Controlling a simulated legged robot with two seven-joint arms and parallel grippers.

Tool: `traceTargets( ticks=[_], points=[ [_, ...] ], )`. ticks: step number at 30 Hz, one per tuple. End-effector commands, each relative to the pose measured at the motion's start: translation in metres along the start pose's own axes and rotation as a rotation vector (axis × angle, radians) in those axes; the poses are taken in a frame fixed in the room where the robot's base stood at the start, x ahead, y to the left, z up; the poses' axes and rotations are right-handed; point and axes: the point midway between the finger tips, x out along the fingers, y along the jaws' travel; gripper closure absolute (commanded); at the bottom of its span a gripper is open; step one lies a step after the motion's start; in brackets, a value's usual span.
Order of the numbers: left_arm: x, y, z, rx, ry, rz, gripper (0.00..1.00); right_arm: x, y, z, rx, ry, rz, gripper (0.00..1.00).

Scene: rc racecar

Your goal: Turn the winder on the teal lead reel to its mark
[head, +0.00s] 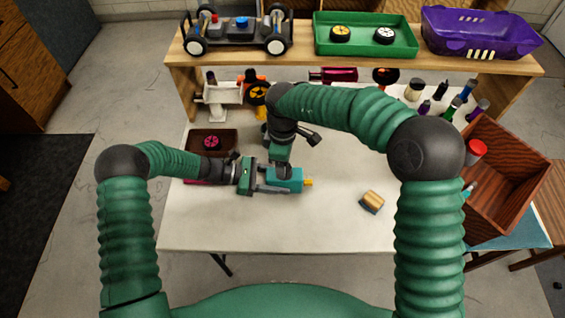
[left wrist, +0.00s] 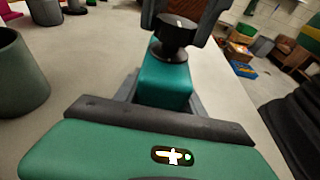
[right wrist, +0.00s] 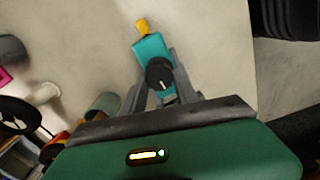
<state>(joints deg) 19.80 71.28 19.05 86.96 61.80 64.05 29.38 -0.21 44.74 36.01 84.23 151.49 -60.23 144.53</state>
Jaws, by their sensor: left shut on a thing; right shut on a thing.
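The teal lead reel (head: 291,181) is over the middle of the white table, with a yellow tip (right wrist: 142,26) at one end. My left gripper (head: 264,180) is shut on the reel body from the left; the body also shows between its fingers in the left wrist view (left wrist: 165,84). The winder (right wrist: 159,73) is a round black knob on top of the reel with a pale line on its face. My right gripper (head: 283,170) comes from above and is shut on the winder, which it mostly hides in the head view. I cannot make out the mark.
A dark tray (head: 233,134) holds a pink wheel at the left. A wooden shelf (head: 310,62) with a car chassis, green tray (head: 365,50) and purple bin stands behind. A wooden crate (head: 510,175) is at right.

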Motion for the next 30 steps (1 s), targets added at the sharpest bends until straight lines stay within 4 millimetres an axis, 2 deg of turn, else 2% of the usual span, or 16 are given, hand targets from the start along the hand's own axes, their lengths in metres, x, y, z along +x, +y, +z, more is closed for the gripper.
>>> traceTargets(
  ticks=[8, 20, 21, 26, 30],
  points=[
    [0.001, -0.0025, -0.0002, 0.0, -0.002, -0.007, 0.88, -0.0007, 0.0025, -0.0003, 0.065, 0.003, 0.006, 1.0],
    [0.0009, -0.0021, -0.0003, 0.0, -0.001, -0.006, 0.88, -0.0006, 0.0025, -0.0001, 0.072, 0.003, 0.005, 1.0],
    [0.0008, -0.0021, -0.0003, 0.0, -0.001, -0.006, 0.88, -0.0006, 0.0025, 0.0, 0.072, 0.003, 0.005, 0.61],
    [0.0006, -0.0015, -0.0004, -0.001, 0.0, -0.004, 0.88, -0.0004, 0.0017, 0.0001, 0.071, 0.002, 0.003, 0.41],
    [0.0003, -0.0008, -0.0005, -0.001, 0.0, -0.002, 0.88, -0.0001, 0.0011, 0.0, 0.07, 0.001, 0.002, 0.41]
  ],
)
